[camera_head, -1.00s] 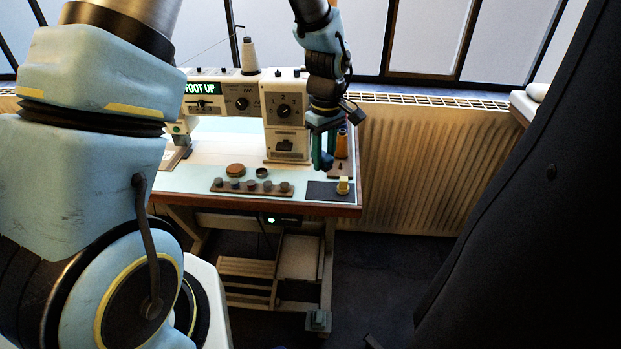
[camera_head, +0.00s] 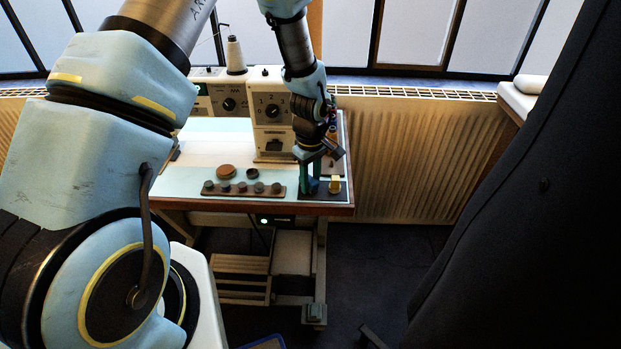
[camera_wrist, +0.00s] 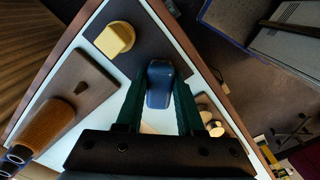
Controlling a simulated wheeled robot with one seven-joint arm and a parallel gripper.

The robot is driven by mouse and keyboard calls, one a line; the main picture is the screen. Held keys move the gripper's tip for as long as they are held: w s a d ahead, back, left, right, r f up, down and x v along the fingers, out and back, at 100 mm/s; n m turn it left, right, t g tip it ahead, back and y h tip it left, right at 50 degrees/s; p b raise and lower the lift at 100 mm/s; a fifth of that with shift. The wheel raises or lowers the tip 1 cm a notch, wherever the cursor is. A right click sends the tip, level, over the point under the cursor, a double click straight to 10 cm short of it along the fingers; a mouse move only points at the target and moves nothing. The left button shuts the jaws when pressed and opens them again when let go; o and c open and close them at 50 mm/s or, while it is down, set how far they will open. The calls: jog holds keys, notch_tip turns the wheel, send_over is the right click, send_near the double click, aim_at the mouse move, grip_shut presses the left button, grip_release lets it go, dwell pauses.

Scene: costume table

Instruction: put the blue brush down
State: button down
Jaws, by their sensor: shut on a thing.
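The blue brush (camera_wrist: 159,84) is between the green fingers of my gripper (camera_wrist: 158,98), which is shut on it. In the head view my gripper (camera_head: 311,181) is low over the front right corner of the table, and the brush (camera_head: 314,187) shows as a small blue patch at the dark mat (camera_head: 334,197). In the wrist view the brush overlaps the edge of the dark mat (camera_wrist: 135,60). I cannot tell whether it touches the surface. The fingers hide its sides.
A yellow block (camera_head: 335,184) stands on the mat, right of the brush. A rack of several dark knobs (camera_head: 243,190) lies to the left. The sewing machine (camera_head: 272,115) is behind. A wooden holder with an orange spool (camera_wrist: 53,122) is close by. The table edge (camera_head: 250,207) is near.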

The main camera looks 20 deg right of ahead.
aim_at(311, 180)
jog(key=shift+f, duration=0.2)
jog(key=c, duration=0.5)
grip_release()
jog(key=shift+r, duration=0.15)
notch_tip(311, 180, up, 12)
jog(key=b, duration=0.3)
jog(key=w+a+r+m, duration=0.2)
jog(key=a+r, duration=0.2)
jog(key=a, duration=1)
jog(key=s+a+r+m, duration=0.1)
jog(key=a, duration=0.4)
jog(key=s+a+r+m+t, duration=0.1)
jog(key=s+a, duration=0.1)
jog(key=a, duration=0.4)
jog(key=s+a+r+m, duration=0.1)
jog(key=s+a, duration=0.1)
jog(key=a, duration=0.3)
jog(key=shift+s+a+t, duration=0.2)
jog(key=shift+s+t, duration=0.05)
jog(key=shift+t, duration=0.05)
